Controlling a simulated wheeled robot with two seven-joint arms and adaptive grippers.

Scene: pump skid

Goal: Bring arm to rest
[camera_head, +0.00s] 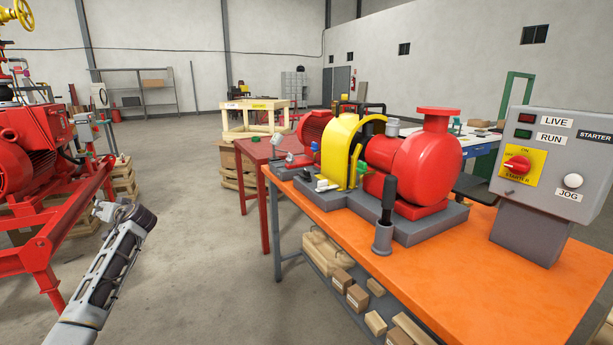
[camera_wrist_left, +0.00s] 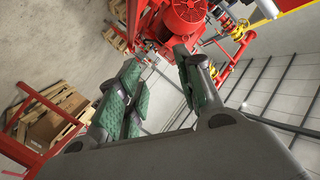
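My left arm (camera_head: 105,270) reaches up from the lower left in the head view, over the floor and apart from the orange bench (camera_head: 500,300). Its left gripper shows only small and partly hidden at the arm's end. In the left wrist view the left gripper (camera_wrist_left: 160,85) has its green-padded fingers spread apart, with nothing between them. The red machine (camera_wrist_left: 185,20) lies beyond the fingers. My right gripper is not in view.
On the bench stand a red pump (camera_head: 415,165) with a yellow guard (camera_head: 339,150), a dark-handled tool in a grey holder (camera_head: 383,238), and a starter box (camera_head: 560,160). A red machine frame (camera_head: 45,255) stands at left. Open floor (camera_head: 205,270) lies between.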

